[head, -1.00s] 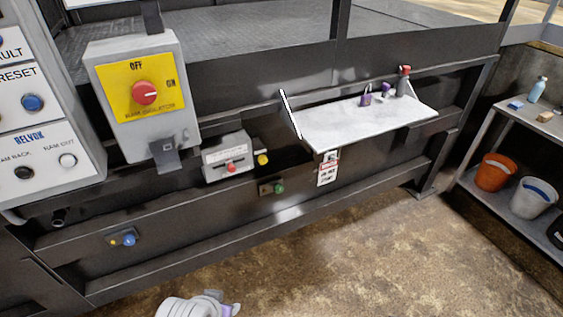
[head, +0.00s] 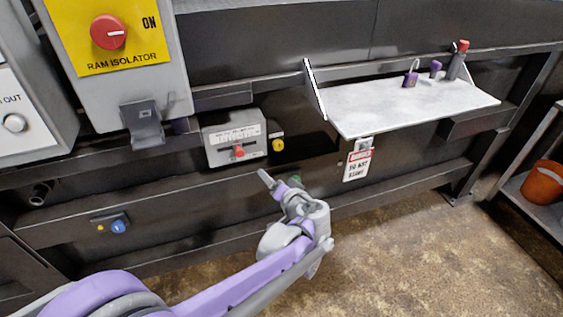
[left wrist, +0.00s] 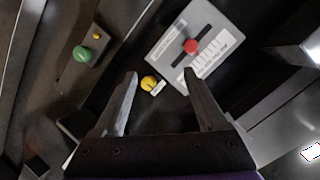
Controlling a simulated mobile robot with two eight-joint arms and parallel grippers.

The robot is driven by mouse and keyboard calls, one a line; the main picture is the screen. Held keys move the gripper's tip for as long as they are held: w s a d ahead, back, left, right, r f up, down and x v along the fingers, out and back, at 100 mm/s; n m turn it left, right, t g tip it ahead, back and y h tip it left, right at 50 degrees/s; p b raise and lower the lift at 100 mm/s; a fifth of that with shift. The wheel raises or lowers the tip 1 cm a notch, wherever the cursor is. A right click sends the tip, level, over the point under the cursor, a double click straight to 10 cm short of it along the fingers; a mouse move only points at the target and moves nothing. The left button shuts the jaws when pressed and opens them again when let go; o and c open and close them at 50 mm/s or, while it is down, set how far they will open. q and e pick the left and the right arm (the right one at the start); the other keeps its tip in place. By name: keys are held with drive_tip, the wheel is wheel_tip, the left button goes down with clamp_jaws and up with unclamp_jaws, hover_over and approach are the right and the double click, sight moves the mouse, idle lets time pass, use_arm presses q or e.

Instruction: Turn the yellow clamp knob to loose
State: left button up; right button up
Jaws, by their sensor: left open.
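The yellow clamp knob (head: 278,145) sits at the right end of the grey slider box (head: 235,142) in the head view. In the left wrist view the yellow knob (left wrist: 149,83) lies between the fingertips in the picture, nearer the left finger, with a small white label beside it. My left gripper (head: 272,180) is in front of and below the knob in the head view. In the left wrist view its two fingers (left wrist: 160,78) are spread and empty, apart from the knob. My right gripper is in neither view.
The slider box carries a red knob (left wrist: 191,46). A green knob (left wrist: 81,54) is on a plate nearby. A white shelf (head: 400,105) juts out at right, with a purple padlock (head: 410,80) and a bottle on it. A hanging sign (head: 357,162) is below it.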

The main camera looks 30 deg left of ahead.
sight(279, 147)
use_arm(q)
drive_tip(key=w+d+f+t+y+b, duration=0.1)
drive_tip(key=w+f+t+y+b, duration=0.2)
drive_tip(key=w, duration=0.6)
drive_tip(key=b+x, duration=0.1)
drive_tip(key=x, duration=0.9)
drive_tip(key=shift+w+r, duration=0.15)
drive_tip(key=shift+w, duration=0.1)
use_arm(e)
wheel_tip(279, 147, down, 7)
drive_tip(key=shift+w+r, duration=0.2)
use_arm(q)
clamp_jaws()
